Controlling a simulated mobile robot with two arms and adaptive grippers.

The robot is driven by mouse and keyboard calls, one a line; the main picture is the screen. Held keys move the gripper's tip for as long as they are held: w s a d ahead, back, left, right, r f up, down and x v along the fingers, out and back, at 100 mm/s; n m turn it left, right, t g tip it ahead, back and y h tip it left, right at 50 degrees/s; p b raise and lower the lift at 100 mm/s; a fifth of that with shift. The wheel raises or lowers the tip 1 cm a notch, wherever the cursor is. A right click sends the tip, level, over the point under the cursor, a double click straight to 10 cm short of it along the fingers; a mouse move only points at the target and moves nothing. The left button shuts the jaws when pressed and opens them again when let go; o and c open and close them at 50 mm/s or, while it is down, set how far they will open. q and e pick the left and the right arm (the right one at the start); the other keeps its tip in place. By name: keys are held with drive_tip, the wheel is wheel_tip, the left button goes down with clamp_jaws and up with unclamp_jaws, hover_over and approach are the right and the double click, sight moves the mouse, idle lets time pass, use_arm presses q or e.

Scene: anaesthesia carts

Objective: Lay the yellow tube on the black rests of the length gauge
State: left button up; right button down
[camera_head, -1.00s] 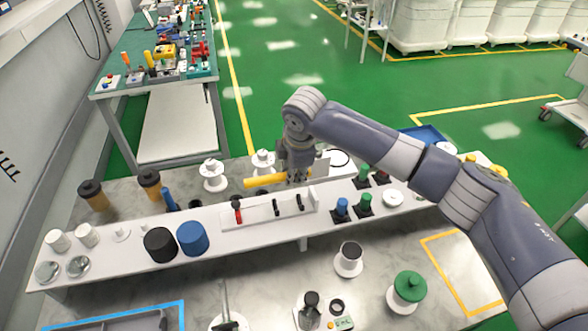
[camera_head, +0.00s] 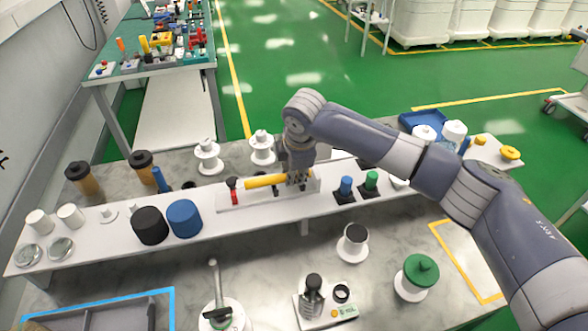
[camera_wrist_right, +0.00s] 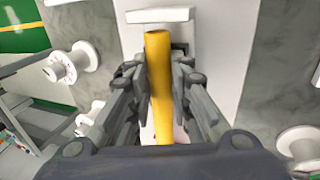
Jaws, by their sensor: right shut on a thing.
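The yellow tube (camera_head: 264,181) is held by my right gripper (camera_head: 297,182) near its right end. It lies roughly level and lengthwise over the length gauge (camera_head: 228,205), a white base on the long white shelf. The gauge has a red-and-black piece (camera_head: 234,192) at its left end. A black rest (camera_head: 275,191) shows just below the tube; the other rest is hidden by the gripper. I cannot tell whether the tube touches the rests. In the right wrist view the yellow tube (camera_wrist_right: 160,85) sits between the fingers (camera_wrist_right: 160,78). My left gripper is out of view.
A blue cylinder (camera_head: 185,219) and a black cylinder (camera_head: 150,225) stand left of the gauge. Blue (camera_head: 346,187) and green (camera_head: 371,181) pegs on black bases stand to its right. White spools (camera_head: 208,157) stand behind the shelf. The marble table in front has some free room.

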drive_tip(key=shift+s+f, duration=0.15)
drive_tip(key=shift+f, duration=0.55)
drive_tip(key=c, duration=1.4)
unclamp_jaws()
drive_tip(key=shift+s, duration=0.1)
drive_tip(key=shift+o, duration=0.2)
drive_tip(key=shift+w, duration=0.2)
drive_tip(key=shift+r, duration=0.35)
drive_tip(key=v, duration=1.1)
drive_tip(key=shift+s+r, duration=0.15)
drive_tip(key=shift+r, duration=0.1)
